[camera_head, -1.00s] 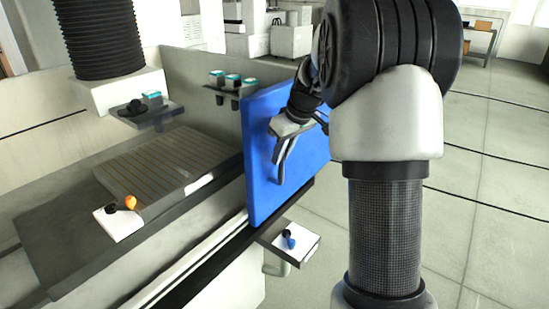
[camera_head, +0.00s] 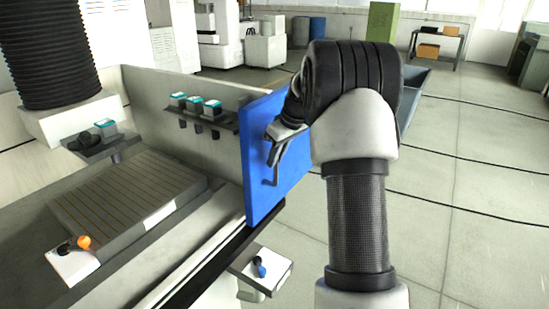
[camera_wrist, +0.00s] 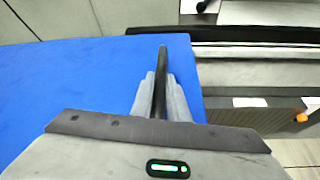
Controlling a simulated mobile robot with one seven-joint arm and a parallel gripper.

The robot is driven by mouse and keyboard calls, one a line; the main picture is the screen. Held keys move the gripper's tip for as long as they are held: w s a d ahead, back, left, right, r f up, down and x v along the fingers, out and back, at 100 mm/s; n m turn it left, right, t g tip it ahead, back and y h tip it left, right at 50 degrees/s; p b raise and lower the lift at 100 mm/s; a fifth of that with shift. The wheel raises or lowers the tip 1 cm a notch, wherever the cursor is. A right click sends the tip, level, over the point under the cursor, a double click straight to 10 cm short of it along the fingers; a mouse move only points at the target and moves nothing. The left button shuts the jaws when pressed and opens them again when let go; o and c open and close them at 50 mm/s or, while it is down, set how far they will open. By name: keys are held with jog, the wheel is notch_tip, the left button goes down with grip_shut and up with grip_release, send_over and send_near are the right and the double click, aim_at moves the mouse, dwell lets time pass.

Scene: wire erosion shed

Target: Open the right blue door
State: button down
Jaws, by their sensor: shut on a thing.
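The right blue door (camera_head: 262,170) stands upright on a dark rail at the front of the machine. It also fills the left of the wrist view (camera_wrist: 60,85). Its dark bar handle (camera_head: 276,168) is on the face toward my arm; in the wrist view the handle (camera_wrist: 162,60) runs between my fingers. My gripper (camera_head: 278,150) is shut on the handle, and in the wrist view its grey fingers (camera_wrist: 160,98) press on both sides of the bar. Part of the door's upper edge is hidden behind my wrist.
Left of the door lies a slatted machine bed (camera_head: 130,205), open to view. A shelf with several teal-topped boxes (camera_head: 205,107) is on the back wall. A small ledge with a blue knob (camera_head: 260,268) juts out below the door. Floor to the right is mostly clear.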

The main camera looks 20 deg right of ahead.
jog(key=c, duration=1.7)
grip_release()
jog(key=p+v, duration=0.2)
jog(key=v, duration=1.5)
jog(key=shift+s+d+r, duration=0.1)
jog(key=shift+s+r, duration=0.05)
jog(key=shift+s, duration=0.05)
